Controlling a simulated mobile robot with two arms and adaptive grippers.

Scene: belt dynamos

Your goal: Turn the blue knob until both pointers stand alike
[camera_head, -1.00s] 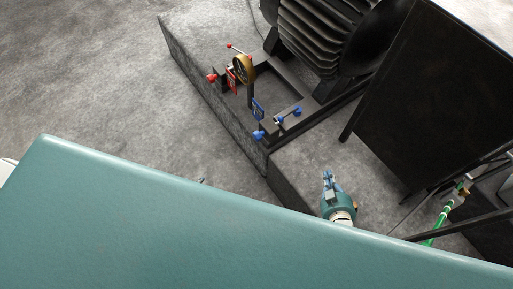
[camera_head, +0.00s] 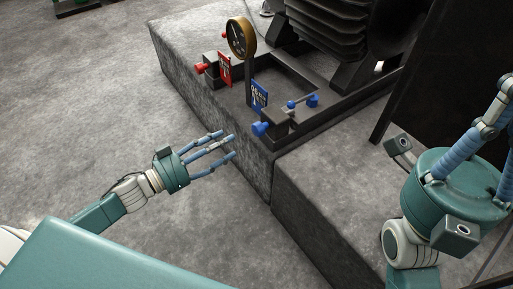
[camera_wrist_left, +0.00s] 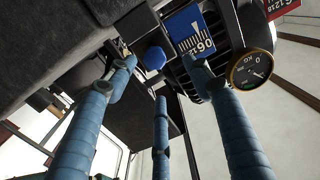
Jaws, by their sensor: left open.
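The blue knob (camera_head: 261,129) sits at the near corner of the black frame, beside a blue scale plate (camera_head: 259,94). In the left wrist view the knob (camera_wrist_left: 155,58) shows just beyond my fingertips, with the blue plate (camera_wrist_left: 190,34) behind it. My left gripper (camera_head: 229,145) is open and empty, to the left of the knob and apart from it. A red plate (camera_head: 224,69) and red knob (camera_head: 202,68) are on the frame's left side. A round brass gauge (camera_head: 241,37) stands above them. The pointers on the plates are too small to read. My right gripper (camera_head: 475,135) is at the right; its fingertips are partly cut off.
The frame stands on a rough concrete plinth (camera_head: 205,100), whose edge drops to the floor. Another blue knob (camera_head: 313,100) on a rod is at the right of the frame. A dark ribbed machine (camera_head: 335,35) rises behind. The floor (camera_head: 100,120) at the left is clear.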

